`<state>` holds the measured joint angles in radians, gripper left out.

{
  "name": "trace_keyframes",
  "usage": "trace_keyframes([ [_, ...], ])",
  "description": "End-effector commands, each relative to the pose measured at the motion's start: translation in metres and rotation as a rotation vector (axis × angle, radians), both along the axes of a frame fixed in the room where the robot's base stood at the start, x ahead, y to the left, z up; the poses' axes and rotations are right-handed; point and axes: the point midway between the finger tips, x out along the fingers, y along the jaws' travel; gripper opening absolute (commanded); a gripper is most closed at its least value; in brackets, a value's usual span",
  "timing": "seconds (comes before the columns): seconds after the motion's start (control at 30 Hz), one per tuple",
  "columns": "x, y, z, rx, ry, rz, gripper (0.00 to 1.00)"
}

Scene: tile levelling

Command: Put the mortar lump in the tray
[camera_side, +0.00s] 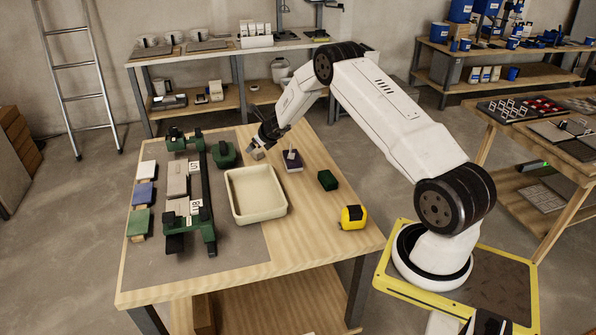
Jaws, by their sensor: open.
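The cream tray (256,216) sits near the middle of the workbench, partly on the grey mat, and looks empty. A small beige lump (258,154), which looks like the mortar lump, is at the bench's far side, behind the tray. My gripper (262,143) is open, pointing down right at the lump. At this size I cannot tell whether the fingers are around it or just above it, and part of the lump is hidden by them.
A green-ended fixture (206,195) stands left of the tray, with white, blue and green blocks (143,193) beyond it. A dark block with a pale top (292,161), a dark green block (327,180) and a yellow tape measure (353,217) lie to the right. The front right bench is clear.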

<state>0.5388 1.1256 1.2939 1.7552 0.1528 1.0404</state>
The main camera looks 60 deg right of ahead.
Motion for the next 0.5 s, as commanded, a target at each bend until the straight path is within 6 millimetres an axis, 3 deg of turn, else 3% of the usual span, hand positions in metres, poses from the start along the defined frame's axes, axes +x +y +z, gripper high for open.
trace_keyframes([
  [0.1,-0.002,-0.022,-0.014,0.070,-0.039,-0.127,0.93],
  [0.2,-0.003,-0.031,-0.019,0.103,-0.059,-0.185,0.93],
  [0.5,-0.002,-0.034,-0.020,0.115,-0.068,-0.206,0.93],
])
